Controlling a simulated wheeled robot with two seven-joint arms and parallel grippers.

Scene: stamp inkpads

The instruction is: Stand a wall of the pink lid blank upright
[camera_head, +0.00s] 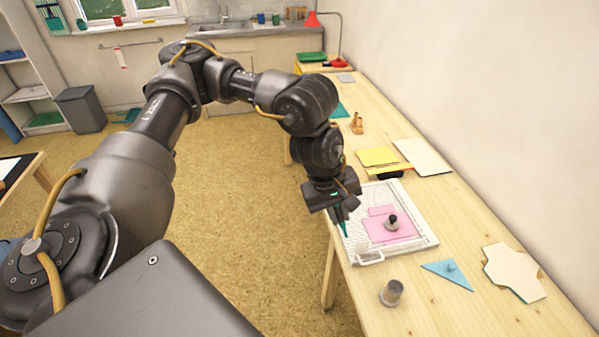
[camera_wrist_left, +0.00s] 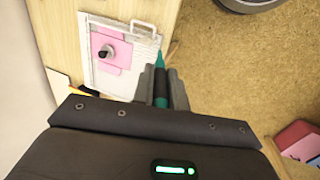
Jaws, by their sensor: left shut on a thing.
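The pink lid blank (camera_head: 376,230) lies on a white gridded board (camera_head: 425,240) on the wooden bench. It also shows in the wrist view (camera_wrist_left: 122,58). A round weight with a black knob (camera_head: 391,222) sits on the blank. The blank looks flat; I cannot make out an upright wall. My left gripper (camera_head: 342,212) is shut on a dark green, pointed tool (camera_wrist_left: 160,78), which points down. The tool is over the board's left edge, to the left of the blank and apart from it. My right gripper is not in view.
A grey cup (camera_head: 391,293), a blue triangle (camera_head: 448,274) and a cream cut-out sheet (camera_head: 513,273) lie nearer on the bench. Yellow paper (camera_head: 377,156) and a cream sheet (camera_head: 424,157) lie beyond the board. The wall runs along the right.

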